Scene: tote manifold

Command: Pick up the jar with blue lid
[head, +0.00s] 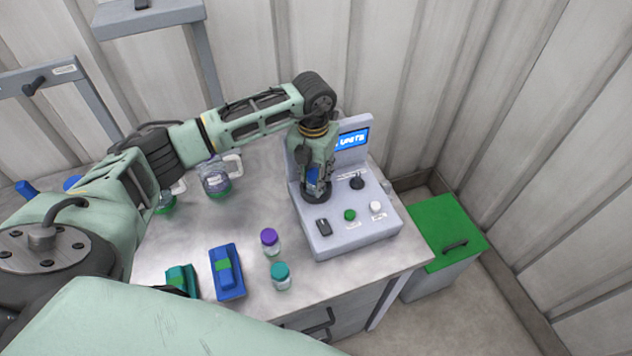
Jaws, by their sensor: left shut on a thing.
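My left gripper (316,188) points down over the grey machine (335,238), at the left part of its sloped top. It is shut on a blue thing (312,178) that is mostly hidden by the fingers. I cannot make out whether this is the jar with the blue lid. A dark round part shows just under the fingers. A jar with a purple lid (270,240) and a jar with a teal lid (281,275) stand upright on the table, left of the machine. My right gripper is not in view.
The grey table (210,225) also holds a blue case (227,272), a green case (182,280) and a clear pitcher (216,180). The machine has a lit screen (353,139) and several controls. A green-lidded bin (440,230) stands at the right. Corrugated walls close the back and right.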

